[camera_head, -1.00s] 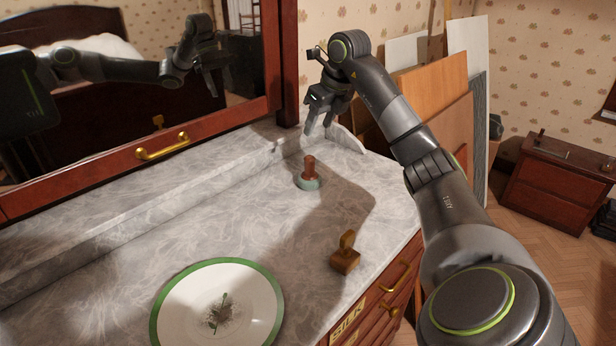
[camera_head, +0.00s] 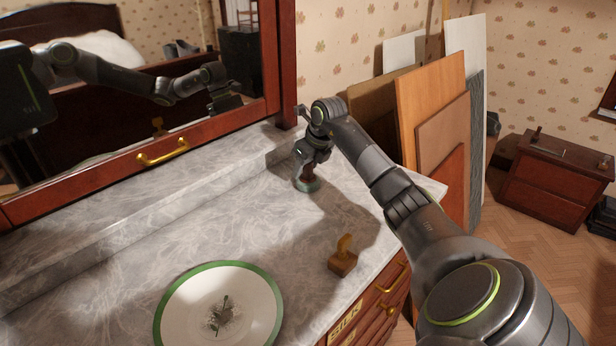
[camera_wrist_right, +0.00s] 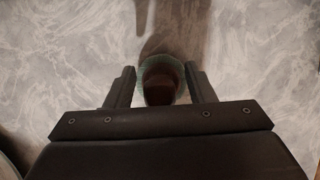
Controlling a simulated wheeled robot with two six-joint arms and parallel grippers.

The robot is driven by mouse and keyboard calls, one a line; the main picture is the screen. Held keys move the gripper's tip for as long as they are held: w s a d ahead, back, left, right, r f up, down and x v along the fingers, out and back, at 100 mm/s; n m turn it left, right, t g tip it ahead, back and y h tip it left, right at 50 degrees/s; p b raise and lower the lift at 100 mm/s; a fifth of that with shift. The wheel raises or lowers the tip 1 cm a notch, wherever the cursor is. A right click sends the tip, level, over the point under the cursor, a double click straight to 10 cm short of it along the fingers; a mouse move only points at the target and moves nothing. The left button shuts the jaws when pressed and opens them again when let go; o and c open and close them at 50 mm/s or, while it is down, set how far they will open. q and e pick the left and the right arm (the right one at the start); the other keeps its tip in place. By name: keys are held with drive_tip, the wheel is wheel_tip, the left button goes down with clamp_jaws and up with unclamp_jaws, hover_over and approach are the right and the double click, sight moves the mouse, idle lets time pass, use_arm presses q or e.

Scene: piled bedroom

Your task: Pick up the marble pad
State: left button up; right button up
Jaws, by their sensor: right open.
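A small stamp-like piece with a round pale-green base and a reddish-brown handle (camera_head: 309,185), most likely the marble pad, stands upright on the marble dresser top (camera_head: 230,225). My right gripper (camera_head: 303,172) is directly over it, pointing down, and hides most of its handle. In the right wrist view the piece (camera_wrist_right: 160,88) sits between the two open fingers, with a gap on each side. The fingers do not look closed on it. My left gripper is seen only as a reflection in the mirror, if at all.
A wooden stamp with a square base (camera_head: 343,258) stands near the dresser's front edge. A green-rimmed plate (camera_head: 180,310) lies at the front left. A mirror (camera_head: 150,70) rises behind. Boards (camera_head: 430,100) lean at the dresser's right end.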

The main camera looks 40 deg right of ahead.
drive_tip(key=shift+c, duration=0.3)
drive_tip(key=c, duration=1)
wheel_tip(320, 180, up, 10)
drive_tip(key=shift+f+b, duration=0.1)
drive_tip(key=shift+b, duration=0.6)
